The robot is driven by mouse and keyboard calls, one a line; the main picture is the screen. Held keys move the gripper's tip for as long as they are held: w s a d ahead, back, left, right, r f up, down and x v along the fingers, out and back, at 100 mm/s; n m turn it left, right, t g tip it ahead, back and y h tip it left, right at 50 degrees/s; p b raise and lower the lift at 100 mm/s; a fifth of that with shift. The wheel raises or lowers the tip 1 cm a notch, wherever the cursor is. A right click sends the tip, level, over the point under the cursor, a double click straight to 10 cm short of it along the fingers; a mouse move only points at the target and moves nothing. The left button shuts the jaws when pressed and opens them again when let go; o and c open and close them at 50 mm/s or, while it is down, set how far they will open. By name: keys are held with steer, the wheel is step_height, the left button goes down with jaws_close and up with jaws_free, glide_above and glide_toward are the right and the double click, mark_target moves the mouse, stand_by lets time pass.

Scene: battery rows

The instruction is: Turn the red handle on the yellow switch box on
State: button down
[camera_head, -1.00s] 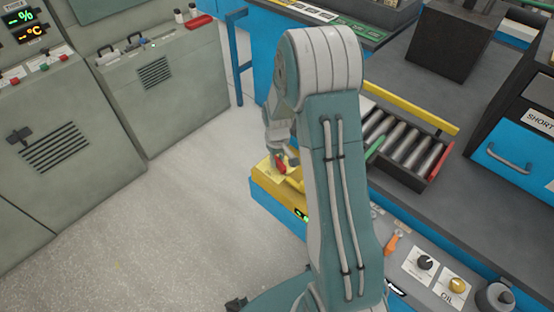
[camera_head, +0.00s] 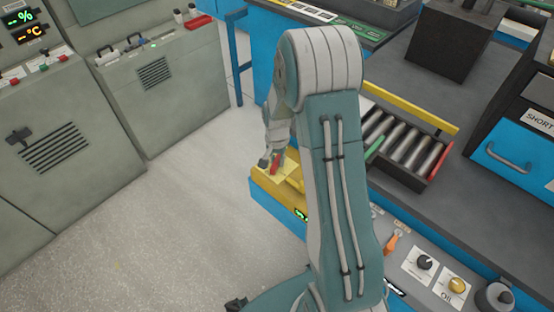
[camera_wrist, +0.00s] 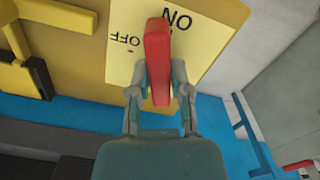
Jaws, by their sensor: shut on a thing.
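The yellow switch box (camera_head: 262,181) sits at the left end of the blue bench, partly hidden by my arm. Its red handle (camera_head: 276,163) stands over a pale label plate. In the wrist view the red handle (camera_wrist: 157,60) runs nearly upright in the picture, between the ON and OFF markings of the label (camera_wrist: 205,45). Its upper end lies at the left edge of the word ON. My gripper (camera_wrist: 158,88) is shut on the red handle, one finger on each side. It also shows in the head view (camera_head: 270,160).
A tray of grey rollers (camera_head: 408,140) with a yellow rail lies right of my arm. Knobs (camera_head: 457,285) line the bench front. Grey cabinets (camera_head: 160,80) stand at the left, with open floor (camera_head: 170,220) between.

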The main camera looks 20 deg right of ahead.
mark_target(276, 159)
steer(key=shift+s+f+m, duration=0.1)
steer(key=shift+m, duration=2.1)
steer(key=c, duration=0.6)
jaws_free()
steer(key=shift+a, duration=0.1)
steer(key=shift+o, duration=0.2)
step_height(276, 159, up, 12)
